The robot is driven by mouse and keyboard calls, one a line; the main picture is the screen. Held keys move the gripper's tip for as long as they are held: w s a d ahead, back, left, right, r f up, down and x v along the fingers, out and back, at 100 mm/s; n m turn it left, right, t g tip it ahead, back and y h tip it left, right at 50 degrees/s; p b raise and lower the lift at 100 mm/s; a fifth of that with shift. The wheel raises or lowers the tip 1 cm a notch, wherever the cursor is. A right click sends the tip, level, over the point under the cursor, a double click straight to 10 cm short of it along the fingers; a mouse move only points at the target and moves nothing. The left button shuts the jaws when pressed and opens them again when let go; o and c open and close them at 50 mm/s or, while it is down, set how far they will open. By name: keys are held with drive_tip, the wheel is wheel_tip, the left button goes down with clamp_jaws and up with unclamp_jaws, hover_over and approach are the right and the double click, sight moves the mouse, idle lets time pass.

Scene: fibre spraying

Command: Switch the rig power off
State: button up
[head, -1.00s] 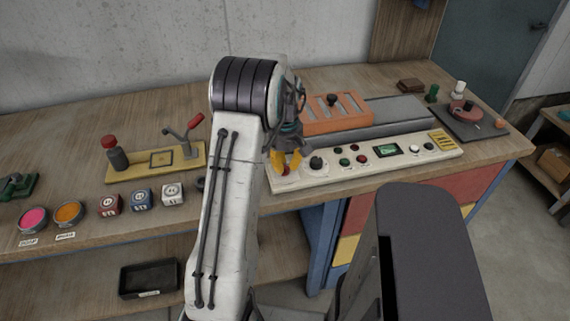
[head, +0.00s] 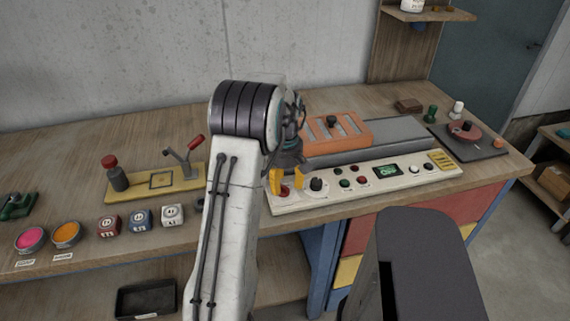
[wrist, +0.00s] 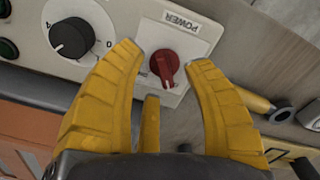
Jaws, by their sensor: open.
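The rig's cream control panel (head: 375,181) lies along the front of the bench in the head view. Its red power knob (wrist: 165,66) sits on a pale plate labelled POWER in the wrist view, and it shows small at the panel's left end in the head view (head: 284,191). My gripper (wrist: 164,50) is open, with its yellow fingers on either side of the red knob. I cannot tell whether either finger touches it. In the head view my gripper (head: 285,178) is at the panel's left end, partly hidden by my arm.
A black dial (wrist: 72,38) is beside the power plate. An orange slotted cover (head: 335,135) is behind the panel. A yellow board with a lever (head: 150,190), several cubes (head: 140,221) and paint tins (head: 67,234) stand to the left.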

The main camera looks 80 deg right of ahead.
wheel_tip(320, 180, up, 11)
drive_tip(key=shift+f, duration=0.2)
idle(1.0)
